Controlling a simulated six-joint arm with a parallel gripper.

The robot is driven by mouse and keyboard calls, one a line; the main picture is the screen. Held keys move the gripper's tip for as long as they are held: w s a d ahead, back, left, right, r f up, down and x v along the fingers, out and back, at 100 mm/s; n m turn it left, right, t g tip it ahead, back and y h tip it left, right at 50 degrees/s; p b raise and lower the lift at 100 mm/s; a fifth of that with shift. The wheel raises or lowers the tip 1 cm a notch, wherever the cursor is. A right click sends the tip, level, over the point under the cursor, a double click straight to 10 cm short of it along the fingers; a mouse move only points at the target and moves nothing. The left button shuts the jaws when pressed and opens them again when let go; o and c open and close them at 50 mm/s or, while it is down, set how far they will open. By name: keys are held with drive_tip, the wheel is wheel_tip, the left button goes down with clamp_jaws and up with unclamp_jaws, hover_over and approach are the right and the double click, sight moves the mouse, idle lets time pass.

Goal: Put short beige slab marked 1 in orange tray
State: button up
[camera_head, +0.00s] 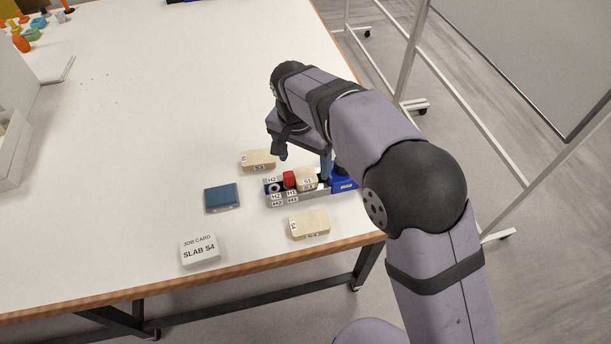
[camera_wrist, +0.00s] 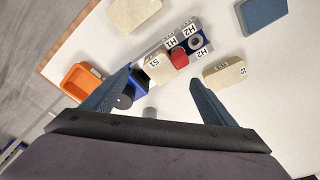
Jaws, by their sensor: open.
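The short beige slab marked S1 (camera_head: 307,180) sits on a grey fixture (camera_head: 292,200), beside a red piece. It also shows in the wrist view (camera_wrist: 157,66). The orange tray (camera_wrist: 83,82) shows in the wrist view at left, beyond the fixture's blue end. It looks empty. I cannot see it in the head view, where my arm covers that area. My gripper (camera_head: 304,160) is open above the fixture, its fingers spread and apart from the slab. In the wrist view, the gripper (camera_wrist: 160,82) has nothing between its fingers.
Two larger beige slabs (camera_head: 258,160) (camera_head: 309,226) lie on either side of the fixture. A red piece (camera_head: 290,179) and dark ring share it. A blue block (camera_head: 222,197) and job card reading SLAB S4 (camera_head: 200,250) lie left. The table's left middle is clear.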

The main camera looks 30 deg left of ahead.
sight(305, 175)
drive_tip(key=shift+w+a+f+p, duration=0.1)
drive_tip(key=shift+w+f+p, duration=0.15)
drive_tip(key=shift+f+p, duration=0.9)
drive_tip(key=shift+w+f+p, duration=0.2)
drive_tip(key=shift+f, duration=1.7)
drive_tip(key=c, duration=1.4)
drive_tip(key=shift+r, duration=0.1)
wheel_tip(305, 175, up, 10)
drive_tip(key=b, duration=0.2)
drive_tip(key=shift+b, duration=0.4)
